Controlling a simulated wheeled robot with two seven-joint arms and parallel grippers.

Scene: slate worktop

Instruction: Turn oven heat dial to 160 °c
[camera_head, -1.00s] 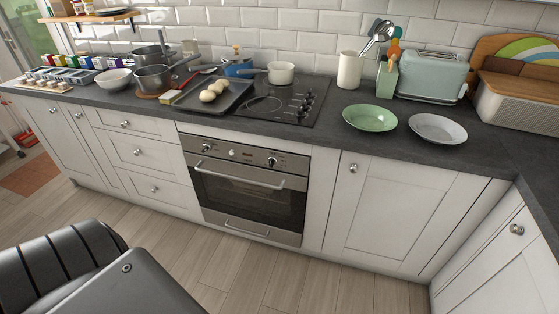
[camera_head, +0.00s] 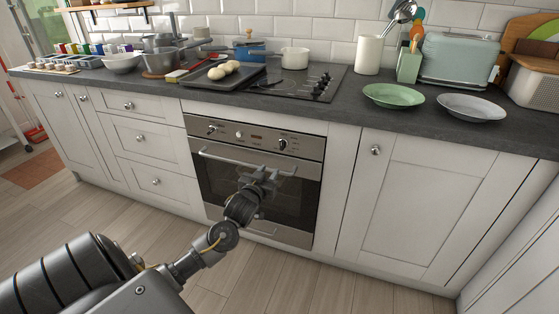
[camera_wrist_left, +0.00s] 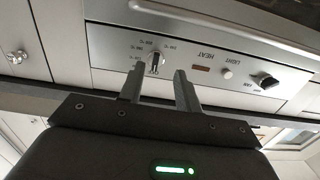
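The oven (camera_head: 235,192) is built in under the worktop, with a steel control panel along its top. The heat dial (camera_head: 283,143) is the panel's right knob in the head view. In the left wrist view, which is upside down, the heat dial (camera_wrist_left: 154,63) has small temperature marks around it and HEAT lettering beside it. My left gripper (camera_head: 266,174) is before the oven door, below the dial. In the wrist view its fingers (camera_wrist_left: 158,72) are apart and empty, with the dial showing between their tips. My right gripper is out of view.
A second knob (camera_wrist_left: 266,81) sits at the panel's other end. The oven door handle (camera_head: 245,162) runs across below the panel, close to my left gripper. Pans, plates and a toaster (camera_head: 458,59) stand on the worktop above. The floor in front is clear.

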